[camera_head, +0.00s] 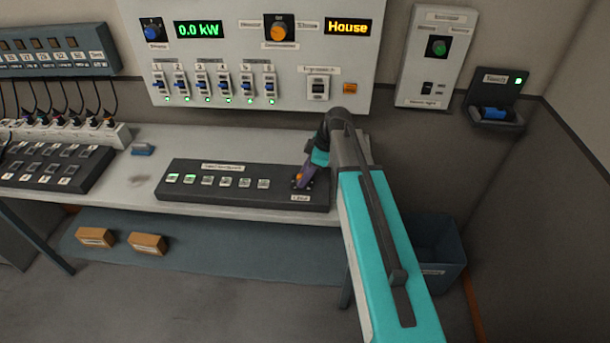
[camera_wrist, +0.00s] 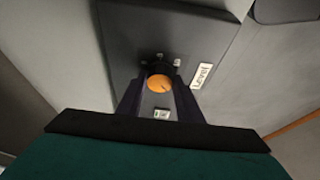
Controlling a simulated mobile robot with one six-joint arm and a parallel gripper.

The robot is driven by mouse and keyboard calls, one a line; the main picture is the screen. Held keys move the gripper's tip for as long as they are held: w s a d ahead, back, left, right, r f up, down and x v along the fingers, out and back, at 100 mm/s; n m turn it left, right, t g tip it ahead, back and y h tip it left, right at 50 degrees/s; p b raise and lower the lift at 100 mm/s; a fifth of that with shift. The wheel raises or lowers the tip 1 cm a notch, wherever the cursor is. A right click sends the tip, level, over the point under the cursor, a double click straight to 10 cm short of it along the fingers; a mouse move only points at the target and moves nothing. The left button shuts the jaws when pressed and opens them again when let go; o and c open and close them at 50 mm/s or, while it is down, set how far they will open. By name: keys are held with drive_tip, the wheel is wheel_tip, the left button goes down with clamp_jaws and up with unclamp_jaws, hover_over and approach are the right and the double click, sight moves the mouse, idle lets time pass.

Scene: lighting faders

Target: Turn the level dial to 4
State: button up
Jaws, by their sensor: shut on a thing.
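The level dial is a round orange knob (camera_wrist: 159,83) on the dark console (camera_head: 180,193) on the bench. Its white label (camera_wrist: 201,75) lies to the right of it in the wrist view. My gripper (camera_head: 302,177) reaches down onto the dial at the console's right end. In the wrist view, my gripper's two dark fingers (camera_wrist: 160,87) are shut on the sides of the dial. A small dark mark shows on the dial's face. The scale numbers around it are too small or hidden to read. In the head view, my gripper hides most of the dial.
A row of several lit buttons (camera_head: 208,181) is on the console left of the dial. A wall panel (camera_head: 215,50) with switches, displays and another orange knob (camera_head: 279,31) stands behind. A blue block (camera_head: 143,150) lies on the bench (camera_head: 147,188). A bin (camera_head: 437,250) stands right.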

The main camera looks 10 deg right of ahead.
drive_tip(key=shift+m, duration=0.3)
drive_tip(key=shift+s+f+m+t+b, duration=0.15)
drive_tip(key=shift+m+t+b, duration=0.15)
drive_tip(key=shift+m+b, duration=0.45)
drive_tip(key=m+t+b, duration=0.1)
drive_tip(key=m, duration=0.2)
drive_tip(key=shift+s+a+h+b, duration=0.1)
drive_tip(key=shift+h+b, duration=0.2)
drive_tip(key=shift+h, duration=0.1)
drive_tip(key=m+h, duration=0.1)
drive_tip(key=m, duration=0.1)
drive_tip(key=m+t+b, duration=0.1)
drive_tip(key=m, duration=0.2)
drive_tip(key=shift+a+h, duration=0.1)
drive_tip(key=shift+h, duration=0.3)
drive_tip(key=m+h, duration=0.1)
drive_tip(key=m, duration=0.1)
drive_tip(key=m+h+b, duration=0.1)
drive_tip(key=m, duration=0.2)
drive_tip(key=shift+a+m, duration=0.2)
drive_tip(key=shift+m, duration=0.15)
drive_tip(key=shift+a+m+h+b, duration=0.15)
drive_tip(key=shift+m+h, duration=0.4)
drive_tip(key=shift+m, duration=0.85)
drive_tip(key=shift+m+h+b, duration=0.25)
drive_tip(key=shift+m+h, duration=0.3)
drive_tip(key=shift+m, duration=0.85)
drive_tip(key=o, duration=1)
